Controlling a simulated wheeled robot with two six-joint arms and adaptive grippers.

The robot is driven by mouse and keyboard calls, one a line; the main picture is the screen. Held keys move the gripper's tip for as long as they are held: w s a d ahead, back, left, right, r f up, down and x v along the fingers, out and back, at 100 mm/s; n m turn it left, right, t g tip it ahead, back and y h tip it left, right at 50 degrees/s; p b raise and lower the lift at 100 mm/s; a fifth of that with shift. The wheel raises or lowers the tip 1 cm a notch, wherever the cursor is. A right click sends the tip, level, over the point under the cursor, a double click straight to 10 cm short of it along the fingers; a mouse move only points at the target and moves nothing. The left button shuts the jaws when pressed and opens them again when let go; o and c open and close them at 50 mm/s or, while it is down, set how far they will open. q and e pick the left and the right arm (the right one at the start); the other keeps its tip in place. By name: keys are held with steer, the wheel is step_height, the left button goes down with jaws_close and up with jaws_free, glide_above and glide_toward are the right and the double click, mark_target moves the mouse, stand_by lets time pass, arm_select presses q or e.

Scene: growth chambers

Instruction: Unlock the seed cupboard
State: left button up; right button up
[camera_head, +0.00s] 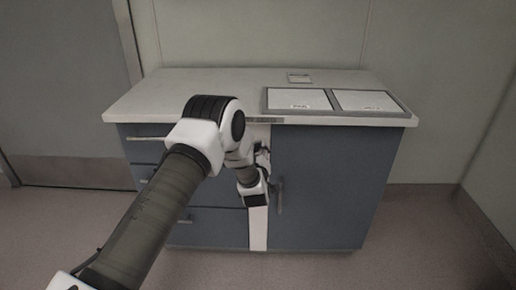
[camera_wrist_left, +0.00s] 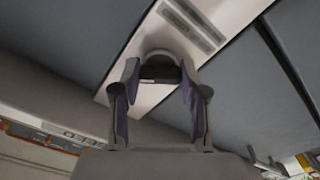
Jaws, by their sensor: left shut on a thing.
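The seed cupboard is the blue-grey door (camera_head: 330,190) on the right of the low cabinet; it is closed, with an upright dark handle (camera_head: 280,196) near its left edge. A pale upright strip (camera_head: 259,232) separates it from the drawers. My left gripper (camera_head: 262,156) is at the upper part of this strip, largely hidden by my arm. In the left wrist view, my left gripper (camera_wrist_left: 160,74) is shut on a small grey rounded piece (camera_wrist_left: 160,55) in front of the pale strip (camera_wrist_left: 205,60). I cannot tell whether it is a key or a knob. My right gripper is not in view.
Drawers (camera_head: 210,228) fill the cabinet's left side. The pale worktop (camera_head: 185,82) carries two white panels in a grey frame (camera_head: 334,113) and a small card (camera_head: 299,77). The floor (camera_head: 420,225) to the right is clear. A grey door (camera_head: 65,90) stands at the left.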

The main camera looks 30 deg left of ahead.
arm_select(q)
steer(key=m+p, duration=0.1)
steer(key=m, duration=0.3)
steer(key=shift+p, duration=0.4)
steer(key=shift+m+p, duration=0.5)
steer(key=shift+m, duration=1.1)
steer(key=shift+f, duration=0.1)
steer(key=o, duration=1.1)
steer(key=shift+o, duration=0.2)
steer(key=v, duration=1.2)
steer(key=shift+s, duration=0.1)
